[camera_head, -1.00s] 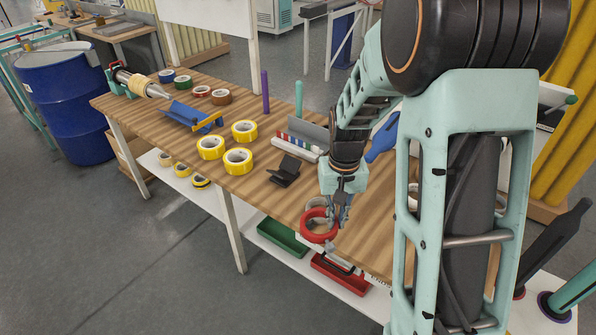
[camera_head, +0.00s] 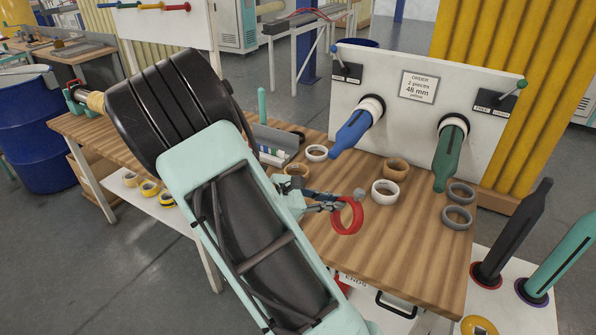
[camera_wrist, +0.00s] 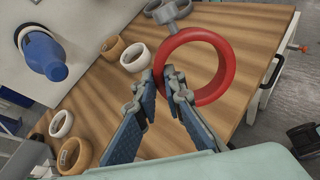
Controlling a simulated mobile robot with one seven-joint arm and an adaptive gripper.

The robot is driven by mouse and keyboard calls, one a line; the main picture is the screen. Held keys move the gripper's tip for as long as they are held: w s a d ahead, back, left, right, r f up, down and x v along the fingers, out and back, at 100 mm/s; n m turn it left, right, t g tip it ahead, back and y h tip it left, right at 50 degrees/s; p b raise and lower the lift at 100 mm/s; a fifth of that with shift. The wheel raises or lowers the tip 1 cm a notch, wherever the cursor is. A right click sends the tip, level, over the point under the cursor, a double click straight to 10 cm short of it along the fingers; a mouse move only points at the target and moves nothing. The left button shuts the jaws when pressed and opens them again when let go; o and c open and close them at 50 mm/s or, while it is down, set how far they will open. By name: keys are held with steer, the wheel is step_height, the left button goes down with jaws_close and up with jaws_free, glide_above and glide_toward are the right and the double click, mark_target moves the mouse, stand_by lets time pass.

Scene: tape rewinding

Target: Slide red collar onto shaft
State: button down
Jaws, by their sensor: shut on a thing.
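The red collar (camera_head: 360,216) is a red ring held upright above the bench, at the end of my gripper (camera_head: 334,206). In the wrist view, my gripper (camera_wrist: 167,74) is shut on the left wall of the red collar (camera_wrist: 229,68), whose opening is empty. Two bottle-shaped shafts stick out of a white panel: a blue shaft (camera_head: 354,131) and a green shaft (camera_head: 446,160). The collar is below and apart from both. The blue shaft (camera_wrist: 43,56) shows at upper left in the wrist view. Which shaft is meant cannot be told.
Brown and white tape rolls lie below the panel, including a white roll (camera_head: 385,193) and a brown roll (camera_head: 396,168). Grey rings (camera_head: 457,217) lie at right on the wooden bench (camera_head: 410,255). Dark and teal posts stand at lower right. The front of the bench is clear.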

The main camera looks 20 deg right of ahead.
steer(key=w+a+r+n+t+h+b, duration=0.1)
steer(key=w+a+r+n+t, duration=0.2)
steer(key=w+n+t, duration=0.15)
steer(key=w+a+r+n+t+b, duration=0.2)
steer(key=w+r+n+t, duration=0.1)
steer(key=w+t, duration=0.3)
steer(key=b+x, duration=0.2)
steer(key=x, duration=0.9)
steer(key=shift+r+b, duration=0.2)
steer(key=shift+b, duration=0.15)
steer(key=shift+w+d, duration=0.1)
steer(key=shift+d, duration=0.05)
steer(key=shift+f, duration=0.15)
steer(key=shift+s+d+f+b, duration=0.1)
steer(key=shift+f+b, duration=0.45)
steer(key=shift+f, duration=0.05)
steer(key=shift+s+d+f+b, duration=0.1)
steer(key=shift+s+f+b, duration=0.05)
steer(key=shift+f+b, duration=0.4)
steer(key=c, duration=2)
jaws_free()
steer(key=shift+r, duration=0.1)
steer(key=shift+o, duration=0.2)
steer(key=shift+a, duration=0.1)
